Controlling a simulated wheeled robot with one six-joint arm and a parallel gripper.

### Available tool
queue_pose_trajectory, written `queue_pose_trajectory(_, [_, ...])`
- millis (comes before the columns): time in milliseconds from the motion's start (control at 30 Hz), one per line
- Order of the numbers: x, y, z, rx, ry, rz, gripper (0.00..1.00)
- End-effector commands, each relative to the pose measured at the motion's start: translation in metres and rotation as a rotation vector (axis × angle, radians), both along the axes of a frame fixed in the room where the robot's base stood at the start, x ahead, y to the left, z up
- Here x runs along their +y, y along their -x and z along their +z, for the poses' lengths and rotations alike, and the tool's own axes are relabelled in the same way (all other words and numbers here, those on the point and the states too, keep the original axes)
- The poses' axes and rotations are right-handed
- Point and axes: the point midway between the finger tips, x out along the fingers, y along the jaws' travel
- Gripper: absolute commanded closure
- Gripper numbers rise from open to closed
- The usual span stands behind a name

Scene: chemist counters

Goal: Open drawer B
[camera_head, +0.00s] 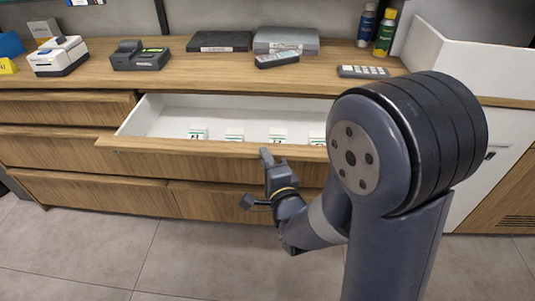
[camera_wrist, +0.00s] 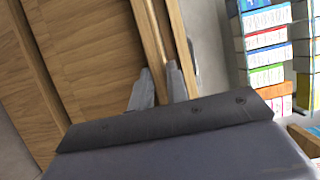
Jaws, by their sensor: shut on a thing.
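A wide wooden-front drawer (camera_head: 200,148) in the counter is pulled out, and its white inside shows several small white boxes (camera_head: 235,135) in a row. No letter B can be read on the drawer front. My gripper (camera_head: 266,157) is at the top edge of this drawer's front, near its middle. In the wrist view my gripper (camera_wrist: 160,88) has its two fingers on either side of the drawer front's edge (camera_wrist: 155,45), shut on it. My arm hides the right part of the drawer.
The countertop (camera_head: 200,75) holds a white printer (camera_head: 58,57), a card terminal (camera_head: 140,56), grey boxes (camera_head: 286,40), a keypad (camera_head: 363,72) and bottles (camera_head: 384,35). Closed drawers lie left and below. The tiled floor (camera_head: 90,250) in front is clear. Colourful boxes (camera_wrist: 266,45) show in the wrist view.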

Motion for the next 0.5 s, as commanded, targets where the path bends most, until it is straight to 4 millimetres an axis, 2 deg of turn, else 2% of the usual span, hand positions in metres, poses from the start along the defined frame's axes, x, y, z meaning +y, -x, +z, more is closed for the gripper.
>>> queue_pose_trajectory(167, [-0.0001, 0.0080, -0.0016, 0.004, 0.000, -0.001, 1.00])
queue_pose_trajectory(500, [-0.0001, 0.0085, -0.0011, 0.005, 0.001, -0.001, 1.00])
